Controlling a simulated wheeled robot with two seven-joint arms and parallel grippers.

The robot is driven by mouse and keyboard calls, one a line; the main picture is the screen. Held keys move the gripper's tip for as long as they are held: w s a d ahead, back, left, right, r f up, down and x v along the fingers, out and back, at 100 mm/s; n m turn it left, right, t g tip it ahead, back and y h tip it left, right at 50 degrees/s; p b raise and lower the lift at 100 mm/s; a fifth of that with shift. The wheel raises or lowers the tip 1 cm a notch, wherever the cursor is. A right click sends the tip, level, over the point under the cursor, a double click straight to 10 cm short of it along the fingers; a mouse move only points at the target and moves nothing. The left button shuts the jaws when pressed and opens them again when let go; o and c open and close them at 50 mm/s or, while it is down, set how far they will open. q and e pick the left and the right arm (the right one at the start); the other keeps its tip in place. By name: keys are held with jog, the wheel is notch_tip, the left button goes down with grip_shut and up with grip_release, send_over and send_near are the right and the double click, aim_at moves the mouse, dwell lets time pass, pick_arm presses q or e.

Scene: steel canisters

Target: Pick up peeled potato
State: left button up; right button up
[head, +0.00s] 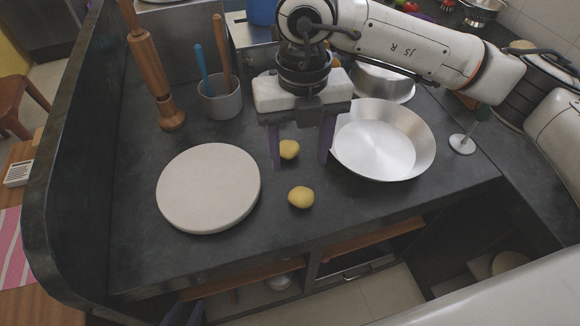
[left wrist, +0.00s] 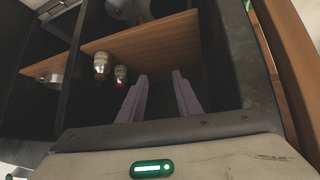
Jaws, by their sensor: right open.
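Two yellow peeled potatoes are on the dark counter in the head view. One potato (head: 289,149) shows between the fingers of my right gripper (head: 301,164), which is open and points down from above. I cannot tell whether the fingers touch it. The other potato (head: 301,197) lies nearer the counter's front edge, clear of the fingers. My left gripper (head: 184,313) is low in front of the counter at the bottom of the head view. In the left wrist view the left gripper (left wrist: 160,80) has its fingers apart with nothing between them.
A round pale board (head: 208,188) lies left of the potatoes. A wide metal pan (head: 385,142) stands close to the right finger. A grey cup (head: 220,101) with utensils and a wooden mill (head: 150,70) stand behind. Shelves with small jars (left wrist: 101,65) show in the left wrist view.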

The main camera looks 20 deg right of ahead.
jog(key=f, duration=0.4)
jog(key=shift+s+d+f, duration=0.15)
jog(key=shift+s, duration=0.05)
jog(key=p, duration=0.2)
send_over(301, 199)
notch_tip(301, 199, down, 4)
jog(key=shift+f, duration=0.75)
jog(key=c, duration=1.3)
pick_arm(q)
jog(key=shift+v, duration=0.9)
